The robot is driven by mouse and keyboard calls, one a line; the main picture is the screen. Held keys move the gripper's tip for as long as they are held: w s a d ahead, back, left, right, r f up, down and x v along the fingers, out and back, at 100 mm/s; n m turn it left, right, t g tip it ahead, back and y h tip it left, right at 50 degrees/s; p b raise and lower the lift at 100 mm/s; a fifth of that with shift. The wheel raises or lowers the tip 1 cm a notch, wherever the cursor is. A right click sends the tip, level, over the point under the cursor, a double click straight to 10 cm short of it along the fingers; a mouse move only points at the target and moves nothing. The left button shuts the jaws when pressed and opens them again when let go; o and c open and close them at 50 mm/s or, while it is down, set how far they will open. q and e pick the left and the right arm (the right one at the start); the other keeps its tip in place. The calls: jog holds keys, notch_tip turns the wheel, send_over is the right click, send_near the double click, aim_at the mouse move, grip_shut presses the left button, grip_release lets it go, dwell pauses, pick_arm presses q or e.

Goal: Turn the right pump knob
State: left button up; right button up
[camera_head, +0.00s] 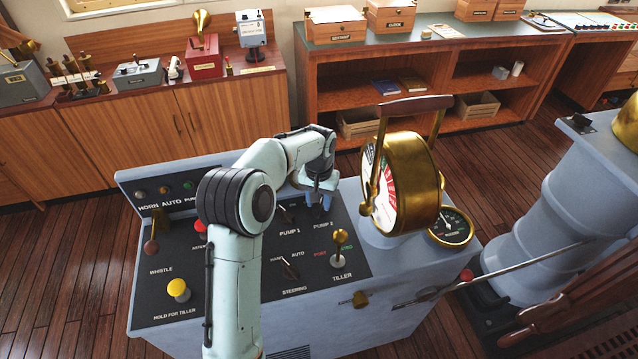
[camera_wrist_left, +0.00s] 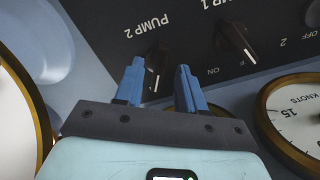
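The right pump knob, marked PUMP 2 (camera_wrist_left: 157,62), is a dark knob with a white line on the black console panel. In the head view my left gripper hides most of it. My left gripper (camera_head: 319,207) points down at the panel. In the left wrist view its two blue fingers (camera_wrist_left: 158,90) stand apart, one on each side of the PUMP 2 knob, with visible gaps. Whether either finger touches it I cannot tell. The PUMP 1 knob (camera_wrist_left: 236,42) is beside it, outside the fingers; it also shows in the head view (camera_head: 288,215). My right gripper is not in view.
A brass telegraph (camera_head: 415,185) stands close right of my left gripper. A brass tiller lever (camera_head: 340,238) and the steering knob (camera_head: 290,268) are nearer the front. A yellow button (camera_head: 178,288) is at the front left. A grey pedestal (camera_head: 570,220) stands at right.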

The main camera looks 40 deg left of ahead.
aim_at(319, 206)
pick_arm(q)
notch_tip(319, 206, up, 12)
dwell(0.3)
dwell(0.5)
